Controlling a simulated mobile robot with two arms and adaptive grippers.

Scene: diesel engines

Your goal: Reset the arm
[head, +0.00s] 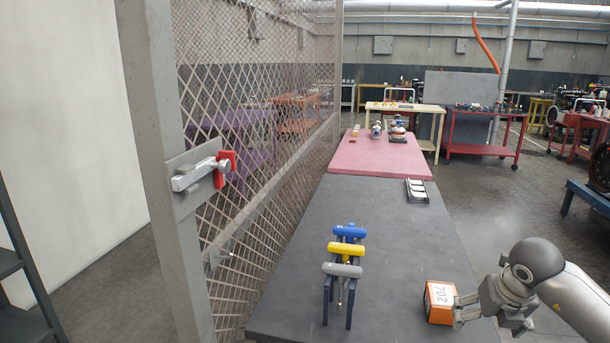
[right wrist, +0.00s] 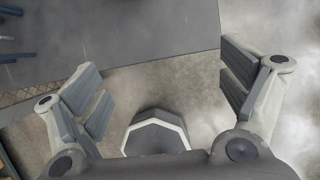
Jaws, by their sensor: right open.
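My right gripper (head: 492,322) is at the right edge of the dark grey table in the head view, its arm coming in from the right. It is open, and the right wrist view shows nothing between its spread fingers (right wrist: 165,95), with the table edge and concrete floor beyond. An orange box marked 702 (head: 438,302) sits on the table just left of the gripper in the head view. One finger appears close to the box; I cannot tell whether they touch. My left arm and gripper are not in view.
On the dark table (head: 400,240) stand a blue (head: 350,231), a yellow (head: 346,249) and a grey-topped tool (head: 342,270) in a row. A metal tray (head: 416,191) lies near the far edge. A mesh fence (head: 270,200) borders the left; open floor (head: 500,200) lies right.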

